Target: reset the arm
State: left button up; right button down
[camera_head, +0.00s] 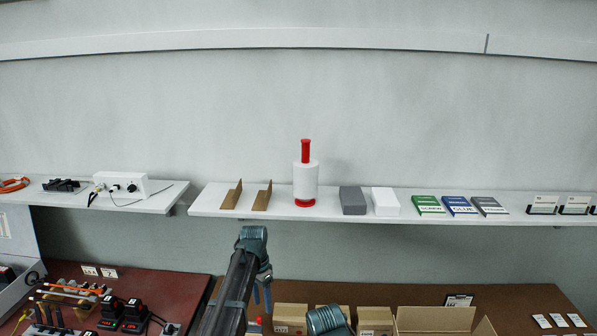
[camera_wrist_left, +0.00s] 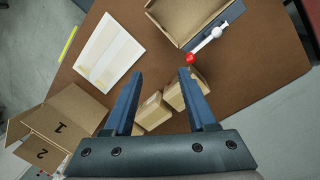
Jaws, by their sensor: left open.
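My left arm rises from the bottom of the head view and bends down at a ribbed joint. Its gripper (camera_head: 262,296) hangs beyond, over the brown table (camera_head: 520,300). In the left wrist view the left gripper (camera_wrist_left: 161,74) has its two blue fingers wide apart with nothing gripped between them. Small cardboard boxes (camera_wrist_left: 152,112) lie below and beyond the fingers. Of my right arm only a ribbed joint shows at the bottom of the head view; its gripper is out of sight.
An open cardboard box (camera_head: 440,322) stands on the table. A white tool with a red end (camera_wrist_left: 191,58) and a white panel (camera_wrist_left: 108,49) lie there too. A wall shelf (camera_head: 240,208) holds a red-and-white bottle (camera_head: 305,180) and several boxes. Black-and-red devices (camera_head: 135,312) stand left.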

pick_arm(q)
jog(key=s+d+f+n+b, duration=0.1)
jog(key=s+d, duration=0.1)
jog(key=s, duration=0.6)
jog(key=s+d+f+n+y+b, duration=0.1)
jog(key=s+d+f+n, duration=0.1)
jog(key=s, duration=0.6)
jog(key=s+d+f+n+t+b, duration=0.1)
jog(key=s+d, duration=0.2)
jog(key=s, duration=0.6)
jog(key=shift+d+f+n+y+b, duration=0.2)
jog(key=shift+d+n+y+b, duration=0.1)
jog(key=shift+y+b, duration=0.1)
